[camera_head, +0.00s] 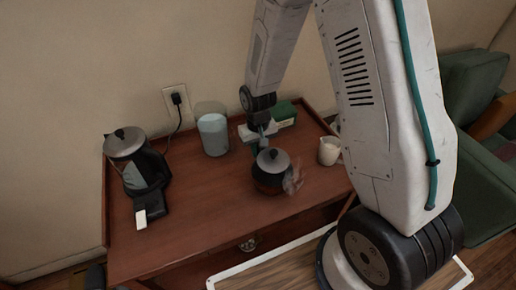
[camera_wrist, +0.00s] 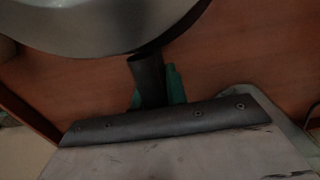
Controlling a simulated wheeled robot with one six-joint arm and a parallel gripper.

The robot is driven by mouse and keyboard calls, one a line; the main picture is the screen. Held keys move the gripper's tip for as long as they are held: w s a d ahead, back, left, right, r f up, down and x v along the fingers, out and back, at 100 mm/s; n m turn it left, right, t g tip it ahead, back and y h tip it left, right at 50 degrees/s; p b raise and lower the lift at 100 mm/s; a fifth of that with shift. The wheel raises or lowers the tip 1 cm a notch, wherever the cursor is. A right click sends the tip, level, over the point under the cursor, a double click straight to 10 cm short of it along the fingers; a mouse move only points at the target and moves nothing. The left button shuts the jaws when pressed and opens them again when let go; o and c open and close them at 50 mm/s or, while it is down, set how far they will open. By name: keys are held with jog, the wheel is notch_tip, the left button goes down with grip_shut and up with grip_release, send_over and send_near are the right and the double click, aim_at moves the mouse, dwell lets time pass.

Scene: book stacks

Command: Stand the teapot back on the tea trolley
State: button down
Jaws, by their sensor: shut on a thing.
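The teapot (camera_head: 270,180), dark and round with a grey lid and black knob, is upright over the reddish-brown wooden top of the tea trolley (camera_head: 190,222). I cannot tell whether its base touches the wood. My gripper (camera_head: 262,144) comes down behind it and is shut on its dark handle. In the wrist view, the teapot's pale lid and rim (camera_wrist: 90,25) fill the top, and the dark handle (camera_wrist: 150,82) sits at my gripper's green fingers (camera_wrist: 174,84). The far side of the teapot is hidden there.
A kettle (camera_head: 136,165) on a dark base stands left, its cord running to a wall socket. A glass jar (camera_head: 213,134) stands behind, a green box (camera_head: 284,114) behind my gripper, and a white jug (camera_head: 329,151) right. A blurred greyish shape adjoins the teapot.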

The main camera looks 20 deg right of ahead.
jog(key=c, duration=1.4)
grip_release()
notch_tip(320, 180, up, 12)
jog(key=shift+r, duration=0.25)
jog(key=s+d+r, duration=0.2)
jog(key=s+r, duration=0.7)
jog(key=r, duration=0.4)
jog(key=s+r, duration=0.3)
jog(key=s, duration=0.5)
jog(key=s+d+r+t, duration=0.1)
jog(key=s+r, duration=0.3)
jog(key=s, duration=0.4)
jog(key=shift+d, duration=0.15)
jog(key=shift+r, duration=0.1)
